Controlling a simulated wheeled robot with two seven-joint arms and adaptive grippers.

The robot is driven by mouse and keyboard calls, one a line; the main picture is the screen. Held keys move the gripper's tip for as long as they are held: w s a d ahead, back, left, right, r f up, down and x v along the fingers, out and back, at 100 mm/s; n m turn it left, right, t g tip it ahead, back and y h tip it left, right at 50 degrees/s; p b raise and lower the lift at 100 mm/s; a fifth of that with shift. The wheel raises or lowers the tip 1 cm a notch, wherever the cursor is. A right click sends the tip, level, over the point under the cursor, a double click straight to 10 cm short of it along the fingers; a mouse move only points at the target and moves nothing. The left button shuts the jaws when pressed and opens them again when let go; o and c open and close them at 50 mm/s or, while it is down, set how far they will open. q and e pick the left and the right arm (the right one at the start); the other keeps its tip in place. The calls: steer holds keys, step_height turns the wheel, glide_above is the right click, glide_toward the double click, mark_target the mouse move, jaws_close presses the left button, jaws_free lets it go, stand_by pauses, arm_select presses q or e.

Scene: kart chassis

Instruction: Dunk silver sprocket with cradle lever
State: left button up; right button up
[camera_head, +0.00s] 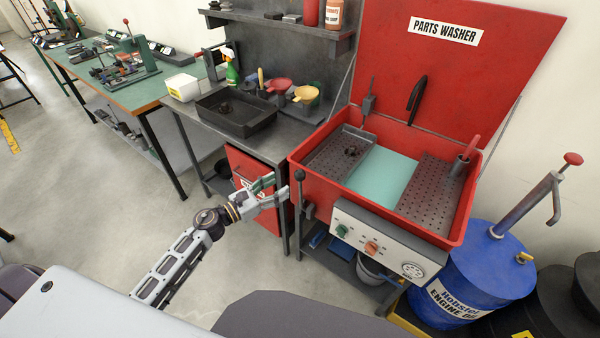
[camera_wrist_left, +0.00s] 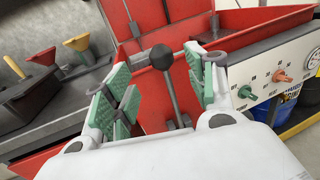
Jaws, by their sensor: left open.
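The red parts washer (camera_head: 470,222) stands right of centre with its lid up. A small dark metal sprocket (camera_head: 352,151) lies on the perforated cradle tray (camera_head: 325,158) at the left of the basin, beside the pale teal liquid (camera_head: 383,176). My left gripper (camera_head: 277,190) is open and empty just left of the lever. In the left wrist view the lever's knob (camera_wrist_left: 161,57) shows between the spread green-padded fingers (camera_wrist_left: 160,90), seemingly beyond them. My right gripper is out of view.
A grey bench left of the washer holds a black tray (camera_head: 235,124) with a dark part in it, funnels (camera_head: 305,93) and a spray bottle (camera_head: 232,72). A blue oil drum (camera_head: 470,285) stands at right. The floor at left is clear.

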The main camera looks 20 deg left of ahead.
mark_target(295, 176)
arm_select(q)
steer(key=shift+p+x, duration=0.45)
steer(key=shift+x, duration=1.7)
steer(key=shift+p+x, duration=0.4)
steer(key=shift+x, duration=2.5)
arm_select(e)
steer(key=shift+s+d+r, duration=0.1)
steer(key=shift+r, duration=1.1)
arm_select(q)
jaws_close()
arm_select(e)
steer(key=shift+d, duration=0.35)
